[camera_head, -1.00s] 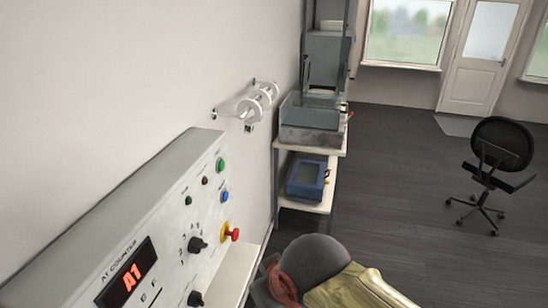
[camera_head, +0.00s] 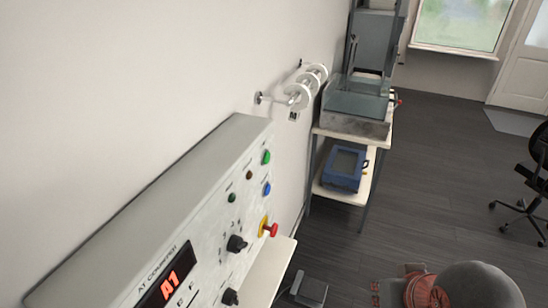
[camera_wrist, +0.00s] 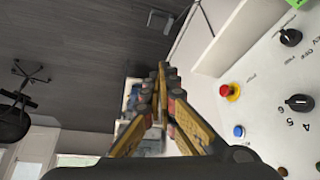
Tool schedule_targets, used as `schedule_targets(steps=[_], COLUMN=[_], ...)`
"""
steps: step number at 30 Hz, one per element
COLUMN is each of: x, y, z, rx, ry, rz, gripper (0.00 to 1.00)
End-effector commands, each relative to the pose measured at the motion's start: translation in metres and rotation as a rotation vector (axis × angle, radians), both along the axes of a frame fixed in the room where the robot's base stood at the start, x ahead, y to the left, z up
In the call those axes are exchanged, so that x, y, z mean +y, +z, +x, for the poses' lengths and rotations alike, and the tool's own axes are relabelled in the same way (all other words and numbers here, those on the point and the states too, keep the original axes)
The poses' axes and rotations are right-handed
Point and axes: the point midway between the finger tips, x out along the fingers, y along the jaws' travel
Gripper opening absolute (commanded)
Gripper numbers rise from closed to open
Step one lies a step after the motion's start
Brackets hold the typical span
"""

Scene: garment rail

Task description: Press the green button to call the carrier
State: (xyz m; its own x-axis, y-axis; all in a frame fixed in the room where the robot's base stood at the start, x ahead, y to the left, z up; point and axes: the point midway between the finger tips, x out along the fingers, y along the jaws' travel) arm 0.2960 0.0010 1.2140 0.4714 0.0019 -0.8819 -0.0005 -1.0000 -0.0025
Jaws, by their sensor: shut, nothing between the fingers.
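The green button (camera_head: 266,157) is at the upper right end of the grey control panel (camera_head: 205,165), above the blue button (camera_head: 267,188). I cannot make it out in the wrist view, where the blue button (camera_wrist: 239,131) and the red knob on its yellow collar (camera_wrist: 232,92) show. My gripper (camera_wrist: 163,68) is shut and empty, beside the panel face and apart from it. In the head view only part of my arm shows at the lower right; the fingers are out of frame.
The red mushroom knob (camera_head: 272,230) sticks out from the panel below the blue button. Black dials (camera_head: 236,243) and a red A1 display (camera_head: 168,284) are lower left. A white ledge (camera_head: 268,272) runs below. A shelf (camera_head: 350,195) stands beyond.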

Motion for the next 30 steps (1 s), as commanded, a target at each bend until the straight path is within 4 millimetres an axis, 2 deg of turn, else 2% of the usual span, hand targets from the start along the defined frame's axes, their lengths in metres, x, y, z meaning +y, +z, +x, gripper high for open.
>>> schedule_targets(steps=[4,8,12,18,24,27,30], x=[0.010,0.031,0.059,0.089,0.103,0.104,0.104], y=[0.014,0.039,0.067,0.093,0.103,0.102,0.099], z=[0.012,0.039,0.084,0.154,0.218,0.241,0.255], rx=[0.028,0.087,0.166,0.274,0.354,0.378,0.392], ry=[-0.025,-0.088,-0.201,-0.398,-0.604,-0.682,-0.737], rz=[0.059,0.193,0.389,0.661,0.890,0.969,1.019], gripper=[0.00,0.00,0.00,0.00,0.00,0.00,0.00])
